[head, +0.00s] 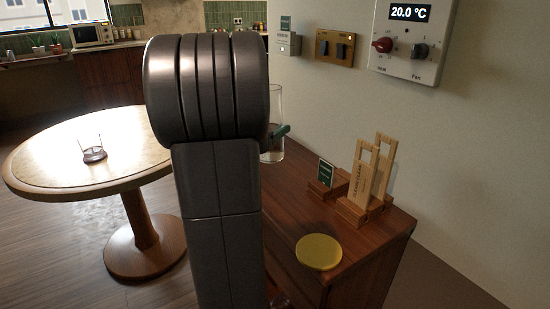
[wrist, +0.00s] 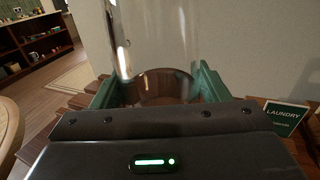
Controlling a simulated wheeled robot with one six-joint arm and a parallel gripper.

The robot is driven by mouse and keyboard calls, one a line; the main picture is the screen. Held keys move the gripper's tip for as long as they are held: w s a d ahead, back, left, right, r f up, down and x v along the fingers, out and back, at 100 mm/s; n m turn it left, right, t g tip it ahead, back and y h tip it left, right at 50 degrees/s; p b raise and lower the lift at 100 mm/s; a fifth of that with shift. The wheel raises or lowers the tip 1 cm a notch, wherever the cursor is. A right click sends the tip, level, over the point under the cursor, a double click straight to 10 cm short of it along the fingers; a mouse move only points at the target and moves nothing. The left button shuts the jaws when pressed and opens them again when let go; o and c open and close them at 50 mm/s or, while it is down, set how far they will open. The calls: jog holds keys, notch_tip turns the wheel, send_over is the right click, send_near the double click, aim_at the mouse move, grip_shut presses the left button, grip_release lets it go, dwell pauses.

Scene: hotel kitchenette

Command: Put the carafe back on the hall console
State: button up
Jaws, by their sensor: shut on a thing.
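The carafe (head: 276,148) is a clear glass cylinder, upright, partly hidden behind my arm in the head view. In the wrist view the carafe (wrist: 155,40) stands between the two green fingers of my gripper (wrist: 158,88), which is shut on it. In the head view only one green fingertip of the gripper shows, at the carafe's right side. The wooden hall console (head: 285,208) runs along the wall, and the carafe's base appears over its far part. I cannot tell whether the base touches the top.
On the console are a yellow disc (head: 319,252), a wooden holder with tall tags (head: 368,180) and a small green sign (head: 326,173); the wrist view shows a laundry sign (wrist: 285,117). A round table (head: 45,150) with a clear glass (head: 93,152) stands left.

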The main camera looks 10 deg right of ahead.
jog(key=shift+f+b, duration=0.6)
jog(key=shift+f, duration=2.3)
jog(key=shift+f, duration=0.15)
jog(key=o, duration=1.6)
jog(key=p+v, duration=0.1)
jog(key=v, duration=1.1)
jog(key=shift+s, duration=0.15)
jog(key=shift+d, duration=0.1)
